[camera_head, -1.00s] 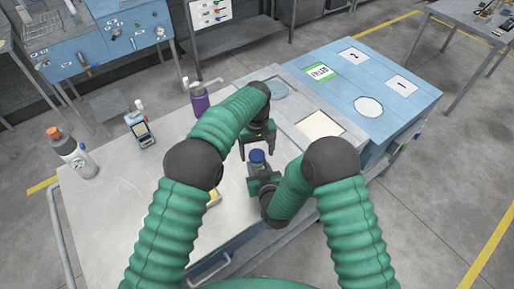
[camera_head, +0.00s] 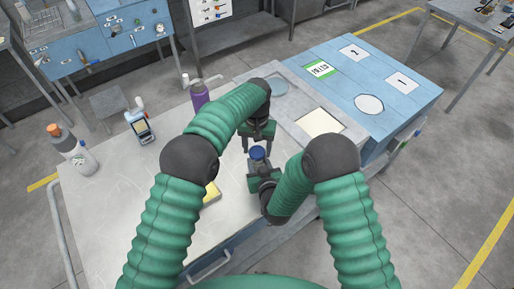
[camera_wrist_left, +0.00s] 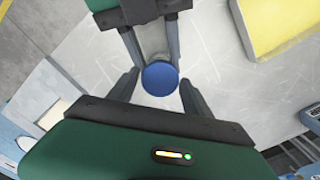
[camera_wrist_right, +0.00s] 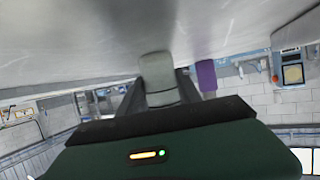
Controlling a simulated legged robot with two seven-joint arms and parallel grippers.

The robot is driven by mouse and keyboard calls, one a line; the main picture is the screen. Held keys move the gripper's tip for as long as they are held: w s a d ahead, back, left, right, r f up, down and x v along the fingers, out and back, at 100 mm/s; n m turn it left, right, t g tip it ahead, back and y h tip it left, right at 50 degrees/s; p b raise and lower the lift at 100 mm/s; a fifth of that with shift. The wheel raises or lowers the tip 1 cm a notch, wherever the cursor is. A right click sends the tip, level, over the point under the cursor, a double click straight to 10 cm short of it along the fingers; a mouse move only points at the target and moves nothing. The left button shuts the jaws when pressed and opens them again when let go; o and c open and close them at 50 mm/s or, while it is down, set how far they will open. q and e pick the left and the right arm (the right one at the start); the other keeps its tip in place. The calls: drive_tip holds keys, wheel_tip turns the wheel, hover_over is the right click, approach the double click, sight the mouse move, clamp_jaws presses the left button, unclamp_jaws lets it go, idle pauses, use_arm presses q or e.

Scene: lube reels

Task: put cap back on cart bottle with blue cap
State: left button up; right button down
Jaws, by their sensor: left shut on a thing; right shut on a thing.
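The blue cap (camera_head: 257,153) is between the fingers of my left gripper (camera_head: 258,149), at the top of the pale bottle. In the left wrist view the round blue cap (camera_wrist_left: 160,78) lies between the fingertips, seen from above. My left gripper points down and is shut on the cap. My right gripper (camera_head: 258,168) is low over the cart and shut on the bottle, whose grey-white body (camera_wrist_right: 158,78) shows between its fingers in the right wrist view. The bottle's neck is hidden, so I cannot tell whether the cap is seated.
A yellow pad (camera_head: 211,194) lies close by on the cart top (camera_head: 130,200). A purple bottle (camera_head: 200,95), a handheld device (camera_head: 141,128) and an orange-capped bottle (camera_head: 62,140) stand farther left. A blue workbench (camera_head: 385,75) adjoins on the right.

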use_arm(q)
drive_tip(key=o, duration=1.6)
use_arm(e)
drive_tip(key=shift+s+f, duration=0.1)
drive_tip(key=shift+f, duration=0.05)
use_arm(q)
wheel_tip(320, 180, up, 12)
drive_tip(key=shift+w+f, duration=0.1)
drive_tip(key=shift+w, duration=0.05)
drive_tip(key=shift+w, duration=0.1)
use_arm(e)
drive_tip(key=c, duration=0.7)
unclamp_jaws()
drive_tip(key=shift+c, duration=0.2)
